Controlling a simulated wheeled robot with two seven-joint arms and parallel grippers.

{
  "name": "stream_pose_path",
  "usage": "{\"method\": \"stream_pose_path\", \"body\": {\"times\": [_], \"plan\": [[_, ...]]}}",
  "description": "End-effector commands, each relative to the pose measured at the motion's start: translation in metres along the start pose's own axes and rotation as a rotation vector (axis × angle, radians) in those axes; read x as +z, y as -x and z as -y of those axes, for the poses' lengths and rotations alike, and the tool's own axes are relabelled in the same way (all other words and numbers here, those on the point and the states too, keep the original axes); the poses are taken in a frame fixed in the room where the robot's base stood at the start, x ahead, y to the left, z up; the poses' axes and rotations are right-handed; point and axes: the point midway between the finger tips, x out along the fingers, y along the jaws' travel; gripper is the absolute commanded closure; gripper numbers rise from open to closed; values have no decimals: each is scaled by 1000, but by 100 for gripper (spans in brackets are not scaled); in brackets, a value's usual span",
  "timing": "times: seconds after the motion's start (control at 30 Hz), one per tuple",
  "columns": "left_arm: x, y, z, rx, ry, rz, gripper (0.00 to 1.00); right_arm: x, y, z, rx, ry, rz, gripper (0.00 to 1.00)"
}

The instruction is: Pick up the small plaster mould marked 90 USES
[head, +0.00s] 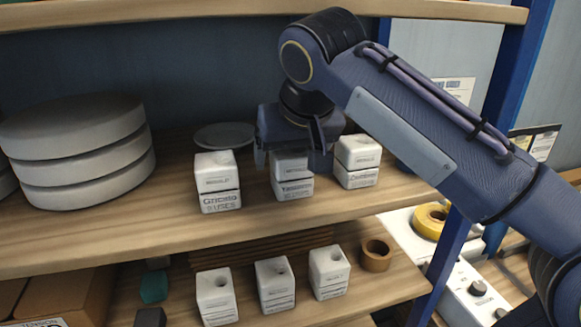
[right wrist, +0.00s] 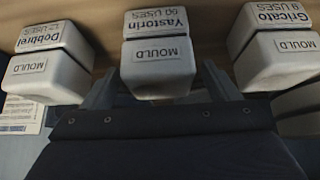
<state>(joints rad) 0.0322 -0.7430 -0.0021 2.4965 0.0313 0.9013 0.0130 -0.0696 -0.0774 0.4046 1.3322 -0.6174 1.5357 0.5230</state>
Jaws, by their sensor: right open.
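Three small white plaster moulds, each in two stacked parts with printed labels, stand in a row on the middle shelf. The centre one, named Yastorin (head: 293,188), shows mid-frame in the right wrist view (right wrist: 158,75); its uses number is small and looks like 90 or 60. The Gricato mould (head: 218,183) is on its left in the head view and the Dobbrel mould (head: 358,162) on its right. My right gripper (head: 291,155) is open, its fingers on either side of the Yastorin mould's upper part. Contact is not clear. My left gripper is out of view.
Large round stacked moulds (head: 80,150) stand at the left and a grey disc (head: 225,135) lies behind the row. Three more small moulds (head: 274,284) and a brown ring (head: 376,256) stand on the shelf below. A blue post (head: 450,255) stands at the right.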

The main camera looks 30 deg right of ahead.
Motion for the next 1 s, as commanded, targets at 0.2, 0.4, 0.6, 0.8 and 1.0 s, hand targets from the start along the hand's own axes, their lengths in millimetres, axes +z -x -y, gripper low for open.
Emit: {"method": "stream_pose_path", "body": {"times": [0.2,0.4,0.6,0.8,1.0], "plan": [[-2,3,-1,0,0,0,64,0,-22,0,1,0,1,18],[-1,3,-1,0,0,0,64,0,-23,0,0,0,0,18],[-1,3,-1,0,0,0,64,0,-23,0,0,0,0,40],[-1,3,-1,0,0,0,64,0,-23,0,0,0,0,67],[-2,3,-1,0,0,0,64,-1,-22,0,-1,0,-3,76]]}}
